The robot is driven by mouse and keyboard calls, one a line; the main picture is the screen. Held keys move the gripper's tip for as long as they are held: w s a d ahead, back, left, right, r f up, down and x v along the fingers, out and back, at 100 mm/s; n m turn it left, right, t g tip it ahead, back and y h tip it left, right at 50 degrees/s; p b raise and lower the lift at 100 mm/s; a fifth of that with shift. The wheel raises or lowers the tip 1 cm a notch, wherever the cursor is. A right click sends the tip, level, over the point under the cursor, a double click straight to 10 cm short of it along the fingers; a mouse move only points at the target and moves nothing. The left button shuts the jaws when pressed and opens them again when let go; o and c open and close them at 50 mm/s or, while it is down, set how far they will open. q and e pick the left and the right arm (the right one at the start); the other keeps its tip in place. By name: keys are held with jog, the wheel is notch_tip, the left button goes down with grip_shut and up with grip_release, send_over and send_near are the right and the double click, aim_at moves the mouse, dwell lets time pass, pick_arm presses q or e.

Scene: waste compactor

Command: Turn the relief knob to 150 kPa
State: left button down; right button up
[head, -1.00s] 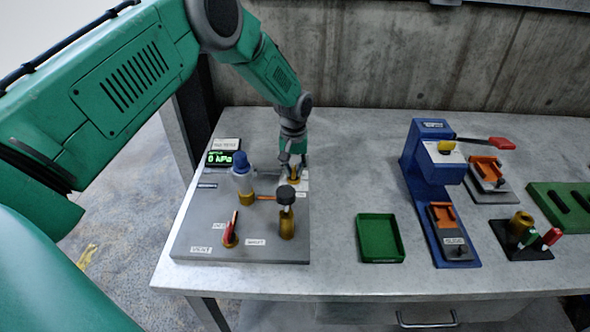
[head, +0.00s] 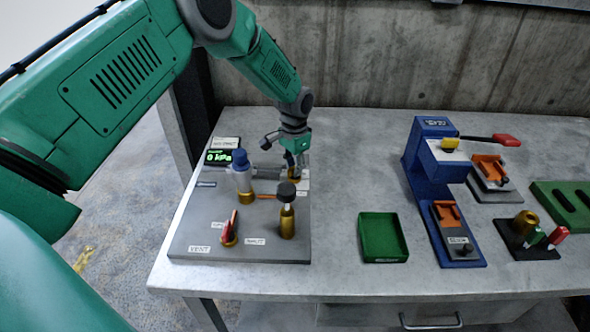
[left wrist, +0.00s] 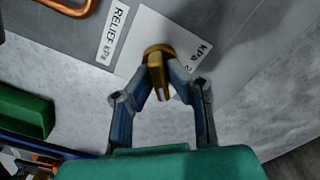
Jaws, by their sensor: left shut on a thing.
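The relief knob (left wrist: 157,66) is a small brass knob on a white dial card (left wrist: 143,38) beside a label reading RELIEF kPa (left wrist: 113,33). My left gripper (head: 294,172) comes down on the knob at the back right of the grey panel (head: 200,232). In the left wrist view its two fingers (left wrist: 160,88) are closed on either side of the knob. The fingers cover much of the knob in the head view, and its pointer setting is not readable. The green display (head: 219,157) reads 0 kPa. My right gripper is not in view.
On the panel stand a blue-capped clear part (head: 241,172), a black-topped brass valve (head: 287,210) and a red lever (head: 231,228). A green tray (head: 383,237) and a blue press (head: 432,165) stand to the right. The table between panel and tray is clear.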

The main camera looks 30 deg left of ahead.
pick_arm(q)
jog(key=m, duration=0.2)
jog(key=shift+w+r+m, duration=0.15)
jog(key=shift+m, duration=0.25)
jog(key=m, duration=0.5)
jog(key=shift+a+b, duration=0.1)
jog(key=shift+b, duration=0.25)
jog(key=shift+w+r, duration=0.1)
jog(key=c, duration=1.7)
grip_release()
jog(key=shift+o, duration=0.6)
jog(key=shift+f, duration=0.2)
notch_tip(320, 180, up, 12)
jog(key=shift+f, duration=0.1)
